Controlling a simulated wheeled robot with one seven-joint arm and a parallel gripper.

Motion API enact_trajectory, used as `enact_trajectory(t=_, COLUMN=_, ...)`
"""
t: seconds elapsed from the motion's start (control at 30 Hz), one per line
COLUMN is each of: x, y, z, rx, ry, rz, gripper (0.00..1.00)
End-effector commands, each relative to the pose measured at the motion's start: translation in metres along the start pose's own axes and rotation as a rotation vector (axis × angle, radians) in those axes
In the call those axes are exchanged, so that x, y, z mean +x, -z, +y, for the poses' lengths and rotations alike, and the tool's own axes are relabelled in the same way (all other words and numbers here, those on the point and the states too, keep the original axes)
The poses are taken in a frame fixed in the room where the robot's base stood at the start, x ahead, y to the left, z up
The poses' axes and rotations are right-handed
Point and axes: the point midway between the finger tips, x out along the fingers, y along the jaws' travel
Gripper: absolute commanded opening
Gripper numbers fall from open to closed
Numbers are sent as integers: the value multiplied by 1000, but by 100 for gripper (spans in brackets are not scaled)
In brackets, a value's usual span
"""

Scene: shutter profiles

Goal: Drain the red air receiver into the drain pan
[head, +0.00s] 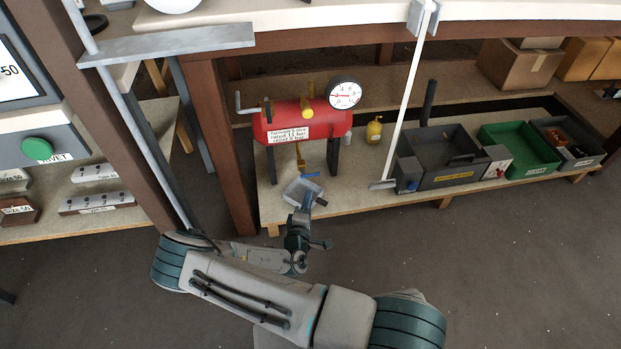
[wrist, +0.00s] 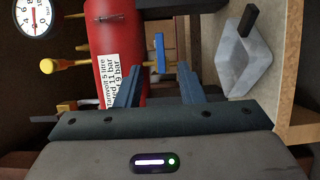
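The red air receiver (head: 285,121) stands on black legs on the low shelf; its label also shows in the wrist view (wrist: 112,68). A round white gauge (head: 345,94) sits at its right top; its figures are too small to read surely. A brass drain pipe (head: 300,156) hangs beneath, with a blue valve lever (wrist: 159,52). The grey drain pan (wrist: 232,62) sits on the shelf below the drain, its dark handle toward the upper right in the wrist view. My gripper (wrist: 158,86) is open and empty. The lever appears between and beyond its fingertips, apparently untouched.
A yellow bottle (head: 374,130) stands right of the receiver. A white pole (head: 406,95) leans beside the grey toolbox (head: 444,160), and a green bin (head: 518,148) is farther right. A brown post (head: 222,150) stands left. The floor in front is clear.

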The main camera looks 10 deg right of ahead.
Motion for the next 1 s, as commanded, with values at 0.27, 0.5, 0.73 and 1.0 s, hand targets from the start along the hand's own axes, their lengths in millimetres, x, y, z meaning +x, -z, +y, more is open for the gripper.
enact_trajectory(t=0.27, x=41, y=-4, z=-2, rx=2, ry=-6, rz=-12, gripper=35)
enact_trajectory(t=0.5, x=92, y=-4, z=-3, rx=3, ry=-4, rz=-9, gripper=35)
enact_trajectory(t=0.73, x=126, y=-3, z=-1, rx=3, ry=-3, rz=-8, gripper=35)
enact_trajectory(t=1.0, x=138, y=-3, z=1, rx=1, ry=-2, rz=-6, gripper=35)
